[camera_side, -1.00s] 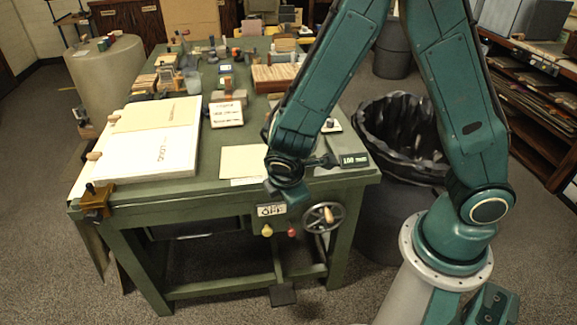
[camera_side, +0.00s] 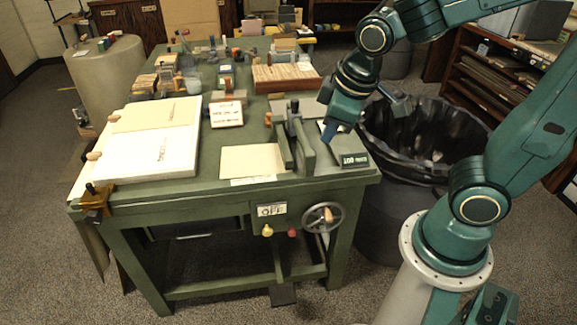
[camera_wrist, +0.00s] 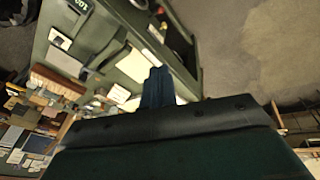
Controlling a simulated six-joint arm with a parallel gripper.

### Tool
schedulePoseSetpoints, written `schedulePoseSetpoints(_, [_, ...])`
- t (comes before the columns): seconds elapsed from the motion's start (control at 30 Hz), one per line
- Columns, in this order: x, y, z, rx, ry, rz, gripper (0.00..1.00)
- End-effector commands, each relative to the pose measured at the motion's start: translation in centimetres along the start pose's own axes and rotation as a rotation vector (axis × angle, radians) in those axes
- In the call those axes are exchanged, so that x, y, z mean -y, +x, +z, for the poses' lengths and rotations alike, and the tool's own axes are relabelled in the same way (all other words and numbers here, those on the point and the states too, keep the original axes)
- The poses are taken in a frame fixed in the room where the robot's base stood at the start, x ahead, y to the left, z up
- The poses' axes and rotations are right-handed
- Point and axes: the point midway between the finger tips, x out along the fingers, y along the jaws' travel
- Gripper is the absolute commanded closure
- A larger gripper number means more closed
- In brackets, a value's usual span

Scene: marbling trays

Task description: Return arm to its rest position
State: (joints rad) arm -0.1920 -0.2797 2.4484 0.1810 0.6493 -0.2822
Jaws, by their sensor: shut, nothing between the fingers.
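My teal gripper (camera_side: 331,129) points down over the right end of the green worktable (camera_side: 110,221), above the area by the small dark sign (camera_side: 354,160). Its fingers are together with nothing between them. In the wrist view the closed fingertips (camera_wrist: 158,88) show in the middle, with the table's front part and the floor beyond them. My arm bends up and over from the right in the side view.
A bin with a black liner (camera_side: 440,125) stands just right of the table. A handwheel (camera_side: 323,217) sits on the table front. White boards (camera_side: 150,155) lie at the left, and wooden blocks and tools crowd the back. A shelf (camera_side: 500,75) stands at the right.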

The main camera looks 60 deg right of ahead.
Motion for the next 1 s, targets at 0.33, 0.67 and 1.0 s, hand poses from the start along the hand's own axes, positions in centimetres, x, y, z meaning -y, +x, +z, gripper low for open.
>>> schedulePoseSetpoints(0.33, [-0.3, -5.5, 3.3, -0.102, 0.218, -0.035, 1.00])
schedulePoseSetpoints(0.67, [0.3, -8.4, 6.0, -0.161, 0.345, -0.052, 1.00])
schedulePoseSetpoints(1.0, [0.4, -8.8, 6.3, -0.168, 0.362, -0.054, 1.00])
